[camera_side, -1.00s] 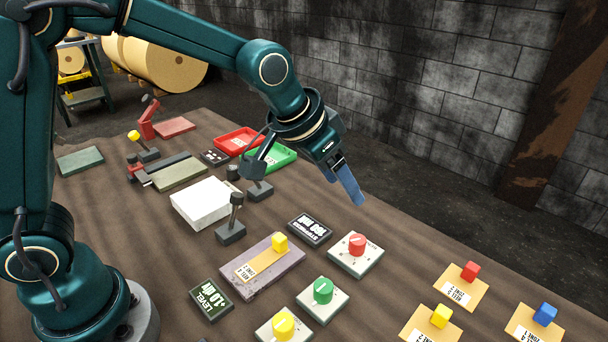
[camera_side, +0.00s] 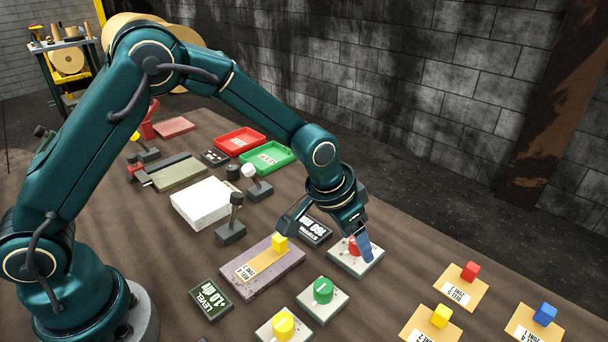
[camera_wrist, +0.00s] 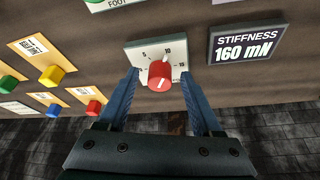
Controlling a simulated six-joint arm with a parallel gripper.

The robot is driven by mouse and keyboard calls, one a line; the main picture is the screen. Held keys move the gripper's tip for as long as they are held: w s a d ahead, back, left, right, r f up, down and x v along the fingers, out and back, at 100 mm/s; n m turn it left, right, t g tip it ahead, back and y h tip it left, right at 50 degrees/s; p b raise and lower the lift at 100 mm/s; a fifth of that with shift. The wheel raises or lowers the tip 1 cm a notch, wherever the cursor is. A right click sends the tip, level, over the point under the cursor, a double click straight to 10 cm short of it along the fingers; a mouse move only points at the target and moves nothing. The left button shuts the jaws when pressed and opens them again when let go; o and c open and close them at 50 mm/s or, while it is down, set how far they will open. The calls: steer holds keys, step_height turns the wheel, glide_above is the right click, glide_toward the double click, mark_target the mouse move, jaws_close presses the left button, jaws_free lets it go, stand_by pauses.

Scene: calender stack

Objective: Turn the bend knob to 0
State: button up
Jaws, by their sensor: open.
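Three dial knobs stand on pale plates: a red knob (camera_side: 352,248), a green knob (camera_side: 323,291) and a yellow knob (camera_side: 283,326). I cannot read which one is labelled bend. My gripper (camera_side: 366,248) is open over the red knob and partly hides it in the side view. In the wrist view, the red knob (camera_wrist: 160,74) sits between the two fingers of my gripper (camera_wrist: 160,80), with a gap on each side. Its plate (camera_wrist: 135,48) shows scale numbers including 5 and 10. A white line marks the knob; its exact reading is unclear.
A dark display (camera_wrist: 245,46) reads STIFFNESS 160 mN beside the red knob's plate. A level display (camera_side: 212,299) reads +10. A grey block (camera_side: 235,285) bears a card and yellow cube. Cards with coloured cubes, such as the red cube (camera_side: 470,269), lie to the right.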

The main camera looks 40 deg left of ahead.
jaws_close()
steer(key=shift+n, duration=0.3)
steer(key=n, duration=0.1)
steer(key=n+y, duration=0.1)
steer(key=n, duration=0.1)
steer(key=shift+d+y, duration=0.2)
steer(key=shift+y, duration=0.1)
steer(key=n+y, duration=0.1)
steer(key=n, duration=0.3)
steer(key=shift+d+n+y, duration=0.15)
steer(key=shift+n+y, duration=0.25)
steer(key=n, duration=0.2)
steer(key=n+g+y, duration=0.1)
steer(key=n, duration=0.1)
steer(key=shift+w+d+n, duration=0.15)
steer(key=shift+d+n, duration=0.05)
steer(key=shift+n, duration=0.1)
steer(key=shift+n+g+y, duration=0.4)
steer(key=shift+n+g, duration=0.2)
steer(key=shift+n, duration=1.2)
